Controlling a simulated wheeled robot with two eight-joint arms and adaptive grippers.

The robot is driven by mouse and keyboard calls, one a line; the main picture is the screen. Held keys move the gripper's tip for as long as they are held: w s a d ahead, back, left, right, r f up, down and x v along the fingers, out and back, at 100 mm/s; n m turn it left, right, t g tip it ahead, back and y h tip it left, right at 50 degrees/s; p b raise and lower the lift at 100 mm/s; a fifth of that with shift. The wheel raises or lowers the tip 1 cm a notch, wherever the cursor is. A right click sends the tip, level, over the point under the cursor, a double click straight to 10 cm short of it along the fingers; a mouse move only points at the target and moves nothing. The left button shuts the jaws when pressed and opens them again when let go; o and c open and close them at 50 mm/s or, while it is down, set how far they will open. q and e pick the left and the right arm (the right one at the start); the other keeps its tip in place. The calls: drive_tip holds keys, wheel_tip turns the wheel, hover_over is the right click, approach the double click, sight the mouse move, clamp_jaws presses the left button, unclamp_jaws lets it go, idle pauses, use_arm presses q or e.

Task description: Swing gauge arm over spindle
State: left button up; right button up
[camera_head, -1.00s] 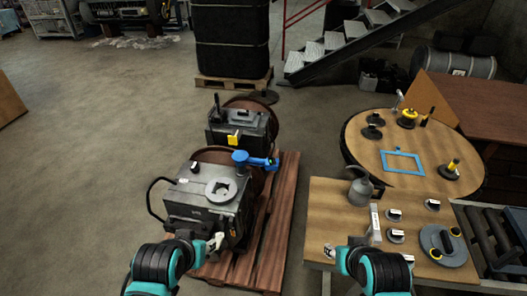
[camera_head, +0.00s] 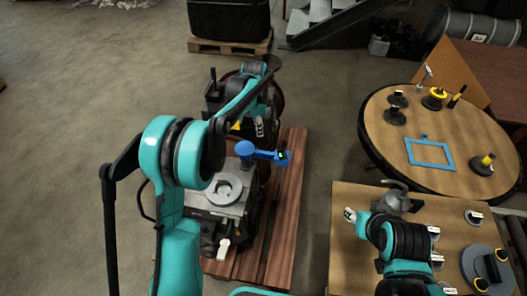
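The blue gauge arm (camera_head: 265,154) stands on the grey machine (camera_head: 212,212). It has a round blue head at its left end and reaches right, with a dark part at its tip. The light round plate with a central opening (camera_head: 226,187), apparently the spindle, lies in front of it, and the arm does not cover it. My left arm reaches over the machine from the left. My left gripper (camera_head: 260,127) appears small and pale just behind the gauge arm, with no clear contact. My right gripper (camera_head: 350,215) is by the table's left edge. Neither gripper's finger opening can be made out.
The machine stands on a reddish wooden pallet (camera_head: 288,205) with a second machine behind it. At right are a wooden table (camera_head: 345,255) with a grey can (camera_head: 396,198) and a round table (camera_head: 385,150) with a blue frame (camera_head: 430,154). Floor at left is clear.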

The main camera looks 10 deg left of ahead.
sight(263, 152)
use_arm(q)
drive_tip(key=w+f+m, duration=0.1)
drive_tip(key=f, duration=0.3)
drive_tip(key=w+f+m+g, duration=0.1)
drive_tip(key=w+f, duration=0.1)
drive_tip(key=f, duration=0.2)
drive_tip(key=w+d+f+m, duration=0.1)
drive_tip(key=w+f, duration=0.1)
drive_tip(key=f, duration=0.2)
drive_tip(key=shift+m+g, duration=0.3)
drive_tip(key=shift+m, duration=0.1)
drive_tip(key=shift+s+f+b, duration=0.1)
drive_tip(key=shift+f+b, duration=0.35)
drive_tip(key=shift+f, duration=0.2)
wheel_tip(263, 152, down, 7)
drive_tip(key=shift+r+b, duration=0.2)
drive_tip(key=shift+b, duration=0.9)
clamp_jaws()
